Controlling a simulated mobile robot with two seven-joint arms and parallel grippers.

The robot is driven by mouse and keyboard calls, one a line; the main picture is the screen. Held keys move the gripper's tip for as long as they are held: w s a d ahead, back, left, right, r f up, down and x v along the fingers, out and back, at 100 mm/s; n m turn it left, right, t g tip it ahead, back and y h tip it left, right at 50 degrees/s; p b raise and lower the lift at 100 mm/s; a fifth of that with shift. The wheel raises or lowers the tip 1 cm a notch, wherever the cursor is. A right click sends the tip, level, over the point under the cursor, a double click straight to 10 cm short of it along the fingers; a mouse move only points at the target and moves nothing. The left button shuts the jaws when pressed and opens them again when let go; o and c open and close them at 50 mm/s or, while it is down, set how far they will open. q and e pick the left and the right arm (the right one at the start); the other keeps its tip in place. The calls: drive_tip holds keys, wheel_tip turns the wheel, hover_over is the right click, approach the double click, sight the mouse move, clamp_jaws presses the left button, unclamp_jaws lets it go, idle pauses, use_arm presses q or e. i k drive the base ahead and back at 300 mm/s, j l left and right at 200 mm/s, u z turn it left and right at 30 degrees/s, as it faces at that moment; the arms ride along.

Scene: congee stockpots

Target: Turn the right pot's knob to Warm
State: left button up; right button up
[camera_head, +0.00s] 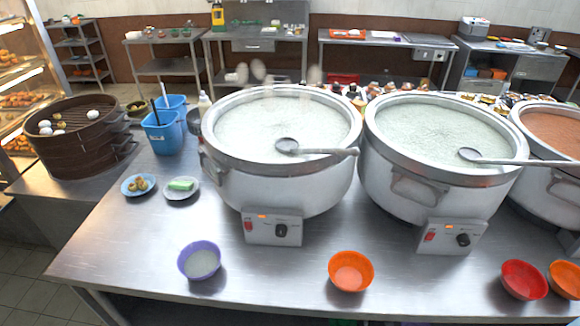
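Three large silver pots stand in a row on the steel table. The middle pot (440,195) also holds white congee. Its control box (449,236) has a red switch (430,237), an orange light and a black knob (463,240). The rightmost pot (555,185) holds reddish food and is cut off by the picture edge. Knob markings are too small to read. Neither gripper is in view.
Ladles (288,146) (470,155) rest across the two white-congee pots. A purple bowl (199,262), an orange bowl (350,271) and a red bowl (523,279) stand along the table front. Blue containers (163,133) and a bamboo steamer (80,138) are at left.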

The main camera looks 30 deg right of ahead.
sight(281, 230)
drive_tip(key=i+j+z, duration=0.15)
drive_tip(key=j, duration=0.2)
drive_tip(key=i+j+z, duration=0.15)
drive_tip(key=j, duration=0.25)
drive_tip(key=j+z, duration=0.15)
drive_tip(key=j, duration=0.2)
drive_tip(key=i+j+z, duration=0.15)
drive_tip(key=j, duration=0.3)
